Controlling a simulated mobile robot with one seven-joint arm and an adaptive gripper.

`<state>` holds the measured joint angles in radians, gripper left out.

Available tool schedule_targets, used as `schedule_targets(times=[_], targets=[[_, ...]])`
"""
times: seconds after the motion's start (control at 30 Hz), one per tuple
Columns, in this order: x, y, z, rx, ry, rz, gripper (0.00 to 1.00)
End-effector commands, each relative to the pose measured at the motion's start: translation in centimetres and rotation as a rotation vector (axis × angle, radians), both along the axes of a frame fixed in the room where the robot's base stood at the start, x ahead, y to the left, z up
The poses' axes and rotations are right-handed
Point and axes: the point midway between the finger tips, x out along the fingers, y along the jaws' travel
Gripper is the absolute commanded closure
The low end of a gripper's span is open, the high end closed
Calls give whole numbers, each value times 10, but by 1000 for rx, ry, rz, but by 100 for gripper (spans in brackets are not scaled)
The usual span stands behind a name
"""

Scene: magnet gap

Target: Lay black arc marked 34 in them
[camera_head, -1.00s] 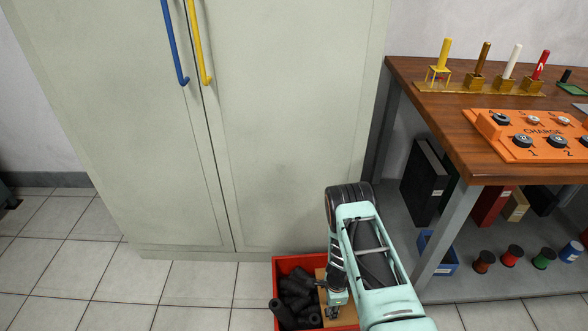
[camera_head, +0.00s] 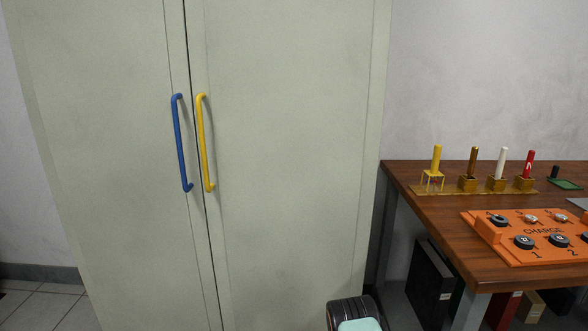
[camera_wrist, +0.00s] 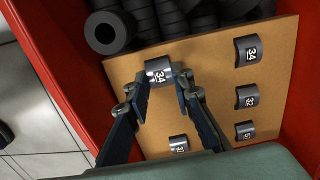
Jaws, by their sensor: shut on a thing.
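In the wrist view, my gripper (camera_wrist: 163,84) is shut on a black arc marked 34 (camera_wrist: 159,69), with a finger on either side of it. The arc is over a tan board (camera_wrist: 205,110); I cannot tell whether it touches the board. A second black arc marked 34 (camera_wrist: 248,50) lies on the board at the upper right. Below it lie an arc marked 32 (camera_wrist: 247,96) and a smaller arc (camera_wrist: 245,130) that seems marked 51. Another arc (camera_wrist: 179,144) lies below my gripper. The head view shows only part of my arm, not my gripper.
A red bin (camera_wrist: 62,62) surrounds the board and holds several dark cylinders (camera_wrist: 106,32). In the head view, a cabinet (camera_head: 285,150) with blue (camera_head: 182,145) and yellow (camera_head: 206,145) handles stands left of a wooden bench (camera_head: 430,210). An orange CHARGE panel (camera_head: 500,250) sits on the bench.

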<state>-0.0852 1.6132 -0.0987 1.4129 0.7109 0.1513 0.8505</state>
Motion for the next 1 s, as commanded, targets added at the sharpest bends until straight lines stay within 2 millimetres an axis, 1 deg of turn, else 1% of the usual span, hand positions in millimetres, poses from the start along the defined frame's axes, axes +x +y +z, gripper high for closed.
schedule_targets(times=[0.03,0.1,0.5,0.8,0.87,0.97,1.0], targets=[[0,0,7,0,-1,0,100],[0,0,13,0,0,0,100],[0,0,43,0,0,0,100],[0,0,43,0,0,0,100],[0,0,46,0,0,3,100],[3,0,62,1,-3,25,100],[4,1,73,2,-4,42,100]])
